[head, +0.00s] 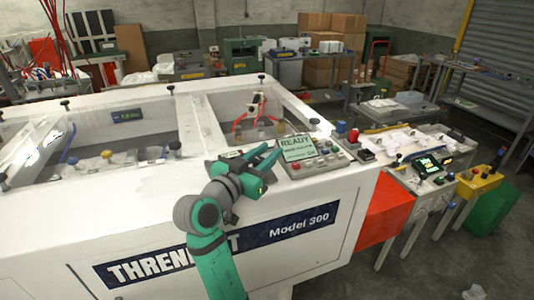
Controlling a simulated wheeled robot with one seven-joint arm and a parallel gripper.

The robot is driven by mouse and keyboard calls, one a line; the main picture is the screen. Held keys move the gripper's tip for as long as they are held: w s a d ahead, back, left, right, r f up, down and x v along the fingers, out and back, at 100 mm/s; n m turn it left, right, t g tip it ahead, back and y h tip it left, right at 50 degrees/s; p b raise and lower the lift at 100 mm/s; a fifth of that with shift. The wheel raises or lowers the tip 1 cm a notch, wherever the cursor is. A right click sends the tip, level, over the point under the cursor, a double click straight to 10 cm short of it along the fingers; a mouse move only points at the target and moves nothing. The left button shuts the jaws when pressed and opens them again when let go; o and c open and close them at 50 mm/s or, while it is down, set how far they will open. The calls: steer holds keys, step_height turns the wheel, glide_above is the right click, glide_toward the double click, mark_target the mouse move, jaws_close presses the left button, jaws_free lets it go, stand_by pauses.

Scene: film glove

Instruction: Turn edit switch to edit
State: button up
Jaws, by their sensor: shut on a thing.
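My gripper (270,158) is at the left end of the control panel (325,162) on the white machine. Its green fingers point right, towards the panel, with their tips beside the lit READY display (297,147). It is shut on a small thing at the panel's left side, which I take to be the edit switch. The switch itself is hidden by the fingers, so I cannot see which way it is turned. The panel also carries a red button (296,166) and several small grey keys below the display.
The white machine (310,195) has open bays behind my gripper, with black knobs on its frame. A red button (353,135) stands right of the panel. Further right are a second console (433,164) and a yellow box (478,182).

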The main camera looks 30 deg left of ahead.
mark_target(255, 164)
steer(key=o, duration=1.1)
steer(key=shift+c, duration=0.2)
steer(key=s, duration=0.7)
steer(key=s+a, duration=0.1)
steer(key=s, duration=0.2)
steer(key=shift+s, duration=0.4)
